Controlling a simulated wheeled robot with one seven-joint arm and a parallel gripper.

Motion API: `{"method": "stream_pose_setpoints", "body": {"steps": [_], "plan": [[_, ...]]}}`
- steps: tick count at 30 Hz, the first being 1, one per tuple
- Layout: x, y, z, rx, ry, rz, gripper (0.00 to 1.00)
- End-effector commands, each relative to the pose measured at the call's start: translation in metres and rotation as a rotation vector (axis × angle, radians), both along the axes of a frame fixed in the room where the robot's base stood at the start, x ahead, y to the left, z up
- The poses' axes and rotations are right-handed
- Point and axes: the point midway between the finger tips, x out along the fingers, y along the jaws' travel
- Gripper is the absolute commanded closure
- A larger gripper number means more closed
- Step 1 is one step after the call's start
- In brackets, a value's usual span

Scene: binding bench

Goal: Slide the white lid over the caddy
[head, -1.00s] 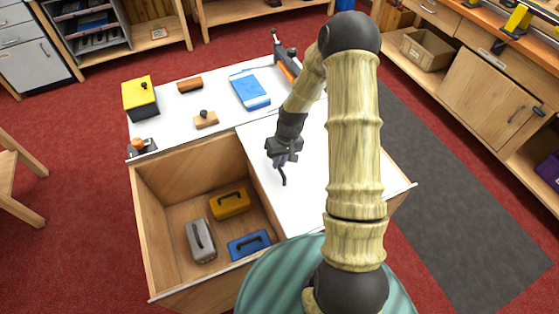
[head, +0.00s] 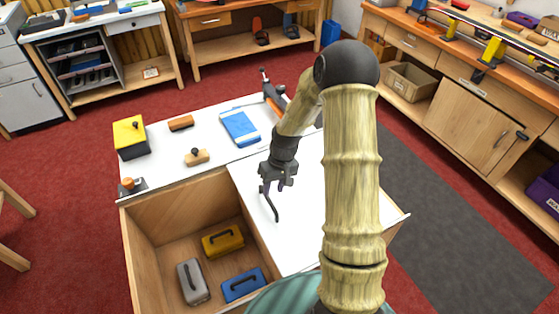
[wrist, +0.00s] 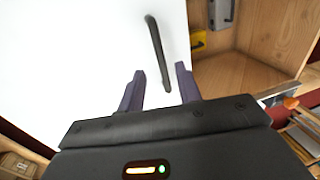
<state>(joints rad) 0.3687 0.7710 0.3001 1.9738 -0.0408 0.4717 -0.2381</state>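The white lid (head: 302,228) lies flat over the right part of the wooden caddy (head: 180,212), whose left part is open. It fills the left of the wrist view (wrist: 80,55). The lid's dark bar handle (head: 272,208) stands near its left edge and also shows in the wrist view (wrist: 156,48). My gripper (head: 270,186) is just above the handle. In the wrist view the fingers (wrist: 161,75) are apart, with the handle's near end in line with the gap. Nothing is held. My arm hides part of the lid's right side.
Yellow (head: 223,241), grey (head: 192,282) and blue (head: 243,286) handled boxes lie in the caddy's open part. On the white top behind are a yellow box (head: 131,138), a wooden stamp (head: 196,157), a blue item (head: 239,127) and an orange-knobbed tool (head: 129,186).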

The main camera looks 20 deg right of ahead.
Motion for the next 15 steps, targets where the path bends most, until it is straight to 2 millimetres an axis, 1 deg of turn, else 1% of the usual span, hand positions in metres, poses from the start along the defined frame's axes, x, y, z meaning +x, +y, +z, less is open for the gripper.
{"method": "stream_pose_setpoints", "body": {"steps": [1, 3, 15], "plan": [[0.001, -0.003, 0.012, -0.001, -0.004, -0.001, 0.66], [0.002, -0.005, 0.026, -0.001, -0.005, -0.001, 0.66], [0.004, -0.019, 0.102, -0.001, -0.006, 0.001, 0.66]]}}
